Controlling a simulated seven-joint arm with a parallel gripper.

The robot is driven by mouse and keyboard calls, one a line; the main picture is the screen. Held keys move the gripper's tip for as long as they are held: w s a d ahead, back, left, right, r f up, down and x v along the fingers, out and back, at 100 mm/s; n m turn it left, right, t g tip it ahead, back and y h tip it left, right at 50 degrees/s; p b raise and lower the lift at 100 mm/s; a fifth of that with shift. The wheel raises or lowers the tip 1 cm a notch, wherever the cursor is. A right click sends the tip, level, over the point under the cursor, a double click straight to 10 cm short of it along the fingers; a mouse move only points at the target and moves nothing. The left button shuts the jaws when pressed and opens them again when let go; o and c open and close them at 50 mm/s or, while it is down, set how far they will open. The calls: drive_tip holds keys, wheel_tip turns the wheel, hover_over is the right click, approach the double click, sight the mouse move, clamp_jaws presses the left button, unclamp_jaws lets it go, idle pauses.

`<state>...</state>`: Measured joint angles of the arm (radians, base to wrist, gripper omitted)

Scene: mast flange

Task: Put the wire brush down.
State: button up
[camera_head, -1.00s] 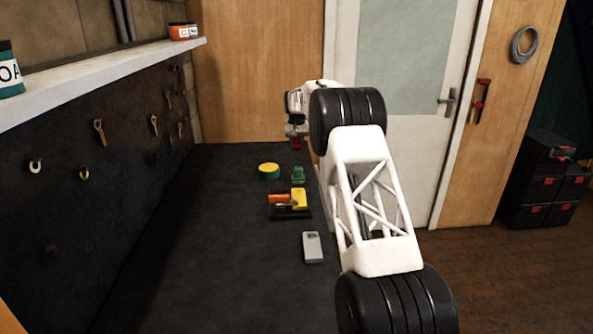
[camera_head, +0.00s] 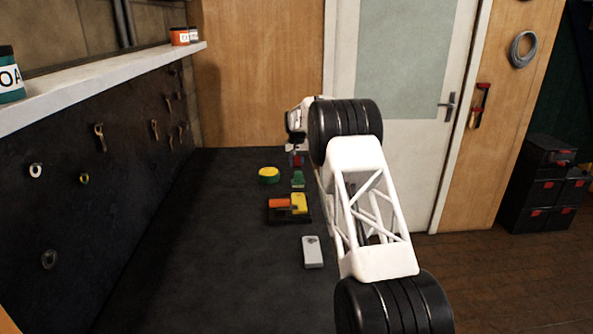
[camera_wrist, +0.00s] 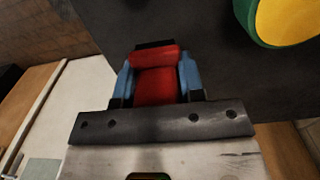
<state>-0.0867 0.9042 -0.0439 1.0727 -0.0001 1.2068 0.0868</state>
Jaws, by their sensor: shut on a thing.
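My gripper (camera_wrist: 155,85) is shut on a red block-like thing, which I take to be the wire brush (camera_wrist: 155,82). Its blue fingers press on both sides of the red body, and a dark strip shows at its far end. In the head view the brush (camera_head: 296,160) is a small red patch below my gripper (camera_head: 296,150), over the far part of the dark bench (camera_head: 215,240). I cannot tell whether the brush touches the bench. Bristles are not visible.
A round yellow and green thing (camera_head: 269,175) lies left of the brush; a green thing (camera_head: 298,180) sits just nearer. Then come a dark tray (camera_head: 288,217) with orange and yellow things and a grey box (camera_head: 312,252). The bench's left side is clear.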

drive_tip(key=shift+f, duration=1.85)
drive_tip(key=shift+f, duration=0.1)
drive_tip(key=o, duration=1.1)
wheel_tip(320, 180, up, 12)
drive_tip(key=shift+r, duration=0.1)
